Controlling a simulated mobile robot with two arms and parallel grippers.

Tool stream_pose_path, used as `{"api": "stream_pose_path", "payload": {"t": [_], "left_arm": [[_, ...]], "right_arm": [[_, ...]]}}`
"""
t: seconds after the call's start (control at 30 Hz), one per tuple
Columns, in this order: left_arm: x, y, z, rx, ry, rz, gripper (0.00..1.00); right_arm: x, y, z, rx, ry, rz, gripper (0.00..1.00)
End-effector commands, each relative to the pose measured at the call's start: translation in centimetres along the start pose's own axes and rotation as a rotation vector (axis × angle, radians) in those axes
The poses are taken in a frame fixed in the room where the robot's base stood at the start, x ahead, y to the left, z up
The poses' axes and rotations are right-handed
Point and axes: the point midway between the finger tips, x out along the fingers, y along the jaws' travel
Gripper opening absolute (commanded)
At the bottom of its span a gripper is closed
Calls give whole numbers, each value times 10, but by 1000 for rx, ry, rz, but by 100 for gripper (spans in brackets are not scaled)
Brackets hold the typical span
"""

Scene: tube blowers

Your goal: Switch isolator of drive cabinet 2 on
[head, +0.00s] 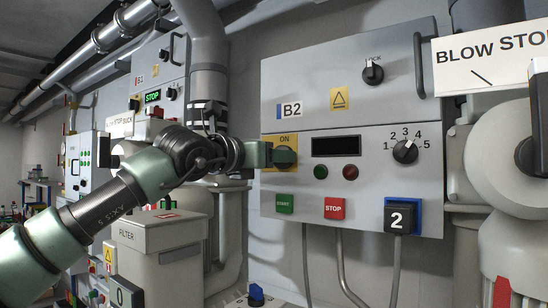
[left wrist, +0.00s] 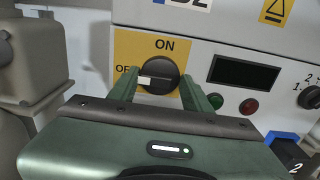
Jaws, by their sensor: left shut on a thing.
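Drive cabinet 2 is the grey box marked B2 (head: 350,100), with a black 2 plate (head: 397,216) at its lower right. Its isolator is a dark rotary knob (left wrist: 160,72) on a yellow plate (left wrist: 128,50) marked ON at the top and OFF at the left. The white mark on the knob points left, toward OFF. My left gripper (head: 276,155) is at the isolator. In the left wrist view its green fingers (left wrist: 160,88) stand either side of the knob, shut on it. The gripper partly hides the OFF lettering. My right gripper is in neither view.
A green START button (head: 285,204), a red STOP button (head: 334,208) and a numbered selector (head: 405,151) share the cabinet front. A filter box (head: 158,232) stands left, below my left arm. A BLOW STOP sign (head: 490,52) hangs at right.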

Motion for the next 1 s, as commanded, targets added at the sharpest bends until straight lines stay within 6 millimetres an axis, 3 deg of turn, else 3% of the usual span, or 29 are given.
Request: {"api": "stream_pose_path", "payload": {"t": [0.37,1.0], "left_arm": [[0,0,0,182,-2,1,9],[0,0,2,784,-2,3,9]], "right_arm": [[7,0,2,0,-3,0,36],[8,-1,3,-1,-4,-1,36]]}}
